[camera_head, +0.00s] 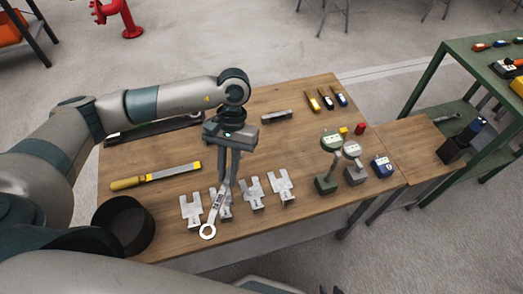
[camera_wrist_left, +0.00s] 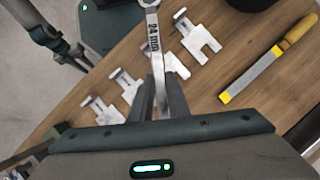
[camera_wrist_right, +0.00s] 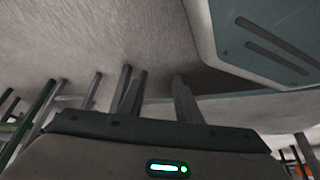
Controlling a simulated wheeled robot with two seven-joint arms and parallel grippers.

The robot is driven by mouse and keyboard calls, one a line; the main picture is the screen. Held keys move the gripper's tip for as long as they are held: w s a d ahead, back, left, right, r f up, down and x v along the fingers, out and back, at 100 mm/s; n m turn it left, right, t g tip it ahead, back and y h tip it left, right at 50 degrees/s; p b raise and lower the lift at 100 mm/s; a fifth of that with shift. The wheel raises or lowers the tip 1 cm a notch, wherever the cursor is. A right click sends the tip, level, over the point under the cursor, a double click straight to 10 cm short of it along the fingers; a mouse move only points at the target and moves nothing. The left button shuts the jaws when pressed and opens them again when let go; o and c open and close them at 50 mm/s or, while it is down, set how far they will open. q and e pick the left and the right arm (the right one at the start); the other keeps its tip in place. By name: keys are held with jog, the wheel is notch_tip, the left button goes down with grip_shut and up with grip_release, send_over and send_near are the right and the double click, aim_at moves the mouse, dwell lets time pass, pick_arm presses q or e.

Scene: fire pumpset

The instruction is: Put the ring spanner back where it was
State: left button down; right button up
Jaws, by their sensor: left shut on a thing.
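The ring spanner (camera_head: 214,212) is a silver wrench marked 24 mm. My left gripper (camera_head: 226,182) is shut on its shank, with a ring end toward the table's front edge. In the left wrist view the spanner (camera_wrist_left: 154,40) runs up from between the fingers (camera_wrist_left: 160,104). In the head view it overlaps one of the slotted metal plates; I cannot tell its exact height above the table. Its gripped part is partly hidden by the fingers. My right gripper (camera_wrist_right: 158,98) is empty with fingers apart, over the floor in the right wrist view.
A file (camera_head: 158,176) and black bowl (camera_head: 124,226) are at left. Gauges on stands (camera_head: 355,172) are at right, markers (camera_head: 326,100) behind. Bare wood lies between plates and gauges.

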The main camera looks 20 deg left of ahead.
jog(key=shift+d, duration=0.15)
